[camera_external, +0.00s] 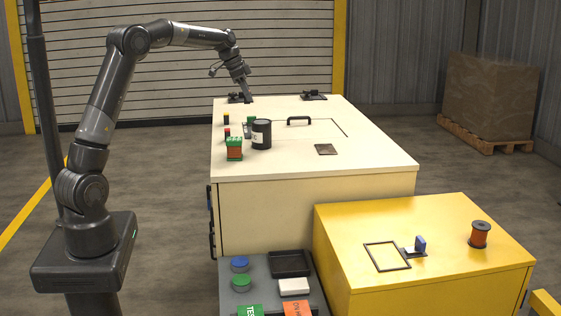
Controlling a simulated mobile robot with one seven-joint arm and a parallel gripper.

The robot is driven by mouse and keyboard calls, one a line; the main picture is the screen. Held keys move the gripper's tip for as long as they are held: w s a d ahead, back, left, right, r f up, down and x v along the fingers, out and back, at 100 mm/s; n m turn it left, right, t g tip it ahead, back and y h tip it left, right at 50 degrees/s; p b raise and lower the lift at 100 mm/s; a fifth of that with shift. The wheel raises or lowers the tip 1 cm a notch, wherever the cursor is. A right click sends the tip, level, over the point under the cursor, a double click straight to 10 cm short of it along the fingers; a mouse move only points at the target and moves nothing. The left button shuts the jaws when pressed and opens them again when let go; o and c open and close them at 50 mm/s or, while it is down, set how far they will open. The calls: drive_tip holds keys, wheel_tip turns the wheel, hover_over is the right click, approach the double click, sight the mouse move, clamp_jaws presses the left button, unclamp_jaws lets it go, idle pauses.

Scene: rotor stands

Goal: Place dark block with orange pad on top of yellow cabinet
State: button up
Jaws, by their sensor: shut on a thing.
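My gripper (246,96) is at the far left end of the cream cabinet top, pointing down beside a small dark stand (236,98). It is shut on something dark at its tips. The held thing is too small and too merged with the fingers to make out, and no orange pad shows on it. The yellow cabinet (345,235) stands at the front right, lower than the cream one. Its top carries a black square frame (367,258), a small blue upright piece on a dark base (420,245) and an orange-brown spool with dark ends (479,235).

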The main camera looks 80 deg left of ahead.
drive_tip(key=shift+w+d+r, duration=0.15)
drive_tip(key=shift+r, duration=0.75)
drive_tip(key=w+d, duration=0.6)
drive_tip(key=d, duration=0.5)
drive_tip(key=w+d+f, duration=0.1)
drive_tip(key=w+d, duration=0.6)
drive_tip(key=d, duration=0.4)
drive_tip(key=w+d, duration=0.6)
drive_tip(key=d, duration=0.5)
drive_tip(key=s+d, duration=0.2)
drive_tip(key=d, duration=3.7)
wheel_tip(320, 180, down, 15)
drive_tip(key=shift+n, duration=0.4)
drive_tip(key=w+a+f, duration=0.2)
drive_tip(key=a, duration=0.1)
drive_tip(key=w+a+f, duration=0.2)
drive_tip(key=w+a, duration=0.1)
drive_tip(key=w+a+f, duration=0.2)
drive_tip(key=w+f, duration=0.1)
drive_tip(key=shift+a, duration=0.4)
drive_tip(key=shift+f, duration=2)
